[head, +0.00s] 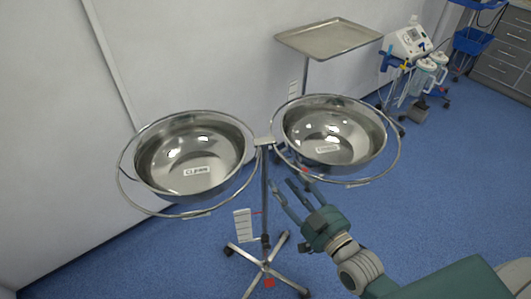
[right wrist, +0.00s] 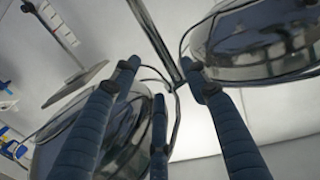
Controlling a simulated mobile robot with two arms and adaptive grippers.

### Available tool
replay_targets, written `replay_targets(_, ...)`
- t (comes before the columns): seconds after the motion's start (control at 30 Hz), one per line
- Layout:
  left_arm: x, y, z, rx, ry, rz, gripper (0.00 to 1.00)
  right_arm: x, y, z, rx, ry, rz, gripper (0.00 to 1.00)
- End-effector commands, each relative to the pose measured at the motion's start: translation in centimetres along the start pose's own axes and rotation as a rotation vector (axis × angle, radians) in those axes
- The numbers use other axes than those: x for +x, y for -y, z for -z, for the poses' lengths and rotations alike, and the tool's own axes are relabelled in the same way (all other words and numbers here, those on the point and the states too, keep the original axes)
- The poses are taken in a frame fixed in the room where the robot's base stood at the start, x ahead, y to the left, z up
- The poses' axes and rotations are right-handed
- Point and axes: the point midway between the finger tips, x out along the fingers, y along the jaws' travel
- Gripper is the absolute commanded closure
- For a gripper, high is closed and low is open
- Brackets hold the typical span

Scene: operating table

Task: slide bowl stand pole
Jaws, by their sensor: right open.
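The bowl stand has two shiny steel bowls, a left bowl (head: 192,158) and a right bowl (head: 333,137), each in a ring. Its thin upright pole (head: 264,195) rises between them from a wheeled cross base (head: 264,268). A pole (right wrist: 152,38) and both bowls also show in the right wrist view. My right gripper (head: 292,190) is open and empty, just right of the pole and below the right bowl. Its fingers (right wrist: 160,80) point toward the pole; I cannot tell whether any finger touches it. My left gripper is not in view.
A steel tray on a stand (head: 328,38) is behind the right bowl. A white wall (head: 60,120) is close behind the left bowl. Medical equipment (head: 412,45) and grey drawers (head: 510,60) stand at the far right. Blue floor (head: 450,170) is open on the right.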

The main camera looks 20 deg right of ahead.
Motion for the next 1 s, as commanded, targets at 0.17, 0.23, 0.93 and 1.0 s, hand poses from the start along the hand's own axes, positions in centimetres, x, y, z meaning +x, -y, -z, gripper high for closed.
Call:
replay_targets(0.17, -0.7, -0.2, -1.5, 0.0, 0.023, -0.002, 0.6, 2.5, 0.0, 0.5, 0.001, -0.006, 0.0, 0.55)
replay_targets(0.23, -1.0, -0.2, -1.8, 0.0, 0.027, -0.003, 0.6, 3.9, 0.0, 0.4, 0.001, -0.004, -0.001, 0.55)
replay_targets(0.93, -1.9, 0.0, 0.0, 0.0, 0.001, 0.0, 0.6, 10.5, 0.0, 0.0, -0.001, 0.0, 0.0, 0.55)
replay_targets(1.0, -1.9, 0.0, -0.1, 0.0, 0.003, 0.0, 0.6, 10.5, 0.0, 0.0, 0.0, 0.0, 0.0, 0.55)
